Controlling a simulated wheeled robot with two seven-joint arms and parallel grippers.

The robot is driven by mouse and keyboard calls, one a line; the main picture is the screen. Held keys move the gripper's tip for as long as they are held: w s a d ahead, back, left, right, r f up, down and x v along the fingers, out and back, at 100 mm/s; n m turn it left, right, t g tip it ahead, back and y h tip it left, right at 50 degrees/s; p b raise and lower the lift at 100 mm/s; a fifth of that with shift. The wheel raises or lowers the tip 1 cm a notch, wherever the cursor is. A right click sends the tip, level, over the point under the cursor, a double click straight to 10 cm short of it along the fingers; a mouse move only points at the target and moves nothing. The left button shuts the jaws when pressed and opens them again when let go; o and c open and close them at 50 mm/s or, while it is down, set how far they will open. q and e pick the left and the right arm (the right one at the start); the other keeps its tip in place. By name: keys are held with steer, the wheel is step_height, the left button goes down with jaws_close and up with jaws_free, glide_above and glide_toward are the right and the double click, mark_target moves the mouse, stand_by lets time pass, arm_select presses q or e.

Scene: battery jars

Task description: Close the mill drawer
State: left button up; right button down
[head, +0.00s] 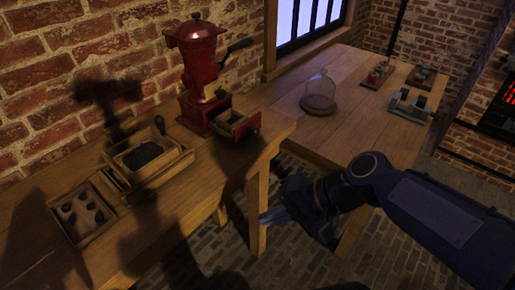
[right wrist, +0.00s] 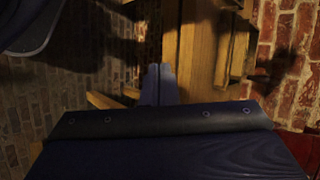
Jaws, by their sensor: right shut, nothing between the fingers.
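The red mill (head: 203,85) stands upright on the wooden workbench against the brick wall, its dark crank handle to the right. Its wooden drawer (head: 232,122) is pulled out at the base, toward the bench's right end, with a dark knob (head: 256,131) on its front. My right gripper (head: 266,217) is shut and empty, in front of the bench's end and below the drawer, apart from it. In the right wrist view the shut fingers (right wrist: 158,84) point toward the wooden bench parts. The drawer cannot be made out there. My left gripper is not in view.
On the workbench (head: 190,205) are a wooden box with dark grains (head: 143,156) and a tray with several dark round pieces (head: 82,216). A second table (head: 345,125) at the back right holds a glass dome (head: 319,95) and small items. A gap separates the tables.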

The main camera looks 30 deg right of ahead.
steer(key=w+d+f+m+t+h+b, duration=0.15)
steer(key=w+d+m+t+b, duration=0.35)
steer(key=d+m, duration=0.5)
steer(key=w+d+f+m+t+b, duration=0.25)
steer(key=w+d+m+t, duration=0.45)
steer(key=m, duration=0.5)
steer(key=g, duration=0.1)
glide_toward(239, 122)
steer(key=shift+d+f+b, duration=0.15)
steer(key=shift+f+b, duration=0.15)
steer(key=shift+b, duration=0.1)
steer(key=b+x, duration=0.3)
steer(key=x, duration=0.8)
steer(key=shift+w+a, duration=0.15)
steer(key=shift+a, duration=0.1)
steer(key=shift+w+a, duration=0.1)
steer(key=shift+w, duration=0.1)
steer(key=shift+r, duration=0.3)
